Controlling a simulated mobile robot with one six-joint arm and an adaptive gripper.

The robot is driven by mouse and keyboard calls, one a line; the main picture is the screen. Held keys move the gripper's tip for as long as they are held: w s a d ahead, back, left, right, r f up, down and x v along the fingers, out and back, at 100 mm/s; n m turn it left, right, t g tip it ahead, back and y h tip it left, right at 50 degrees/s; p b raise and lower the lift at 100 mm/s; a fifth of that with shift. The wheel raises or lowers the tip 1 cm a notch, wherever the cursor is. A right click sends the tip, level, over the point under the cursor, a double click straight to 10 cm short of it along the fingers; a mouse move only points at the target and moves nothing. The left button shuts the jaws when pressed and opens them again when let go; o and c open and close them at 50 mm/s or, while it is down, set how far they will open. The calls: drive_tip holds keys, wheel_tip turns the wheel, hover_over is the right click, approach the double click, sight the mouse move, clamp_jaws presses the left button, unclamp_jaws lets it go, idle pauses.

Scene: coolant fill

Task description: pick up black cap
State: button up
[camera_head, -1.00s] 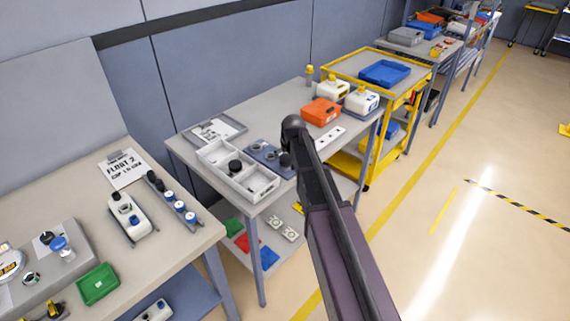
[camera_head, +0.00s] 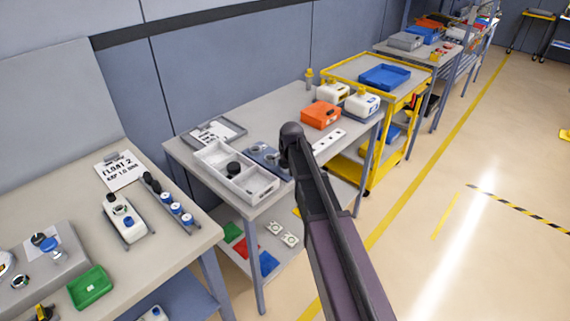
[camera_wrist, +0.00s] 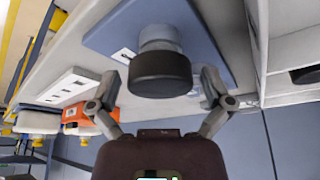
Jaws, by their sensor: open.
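In the wrist view, a black cap (camera_wrist: 160,74) sits on a grey round neck on a blue plate (camera_wrist: 218,50). My gripper (camera_wrist: 161,84) is open, with one finger on each side of the cap. Gaps show between the fingers and the cap, and nothing is held. In the head view my arm covers this cap and my gripper; part of the blue plate (camera_head: 262,151) shows beside the arm. Another black cap (camera_head: 233,168) lies in the grey compartment tray; a dark round piece (camera_wrist: 306,75) shows in that tray in the wrist view.
The grey tray (camera_head: 207,167) stands left of the blue plate, with a clipboard (camera_head: 217,133) behind it. An orange box (camera_head: 320,115) and white jugs (camera_head: 362,103) stand farther right. A yellow cart (camera_head: 410,90) adjoins the table. The aisle floor is clear.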

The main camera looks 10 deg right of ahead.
drive_tip(key=c, duration=0.9)
drive_tip(key=shift+r, duration=0.15)
wheel_tip(320, 180, up, 4)
drive_tip(key=p, duration=0.4)
drive_tip(key=s+p, duration=0.1)
drive_tip(key=s, duration=1.5)
drive_tip(key=shift+r, duration=0.35)
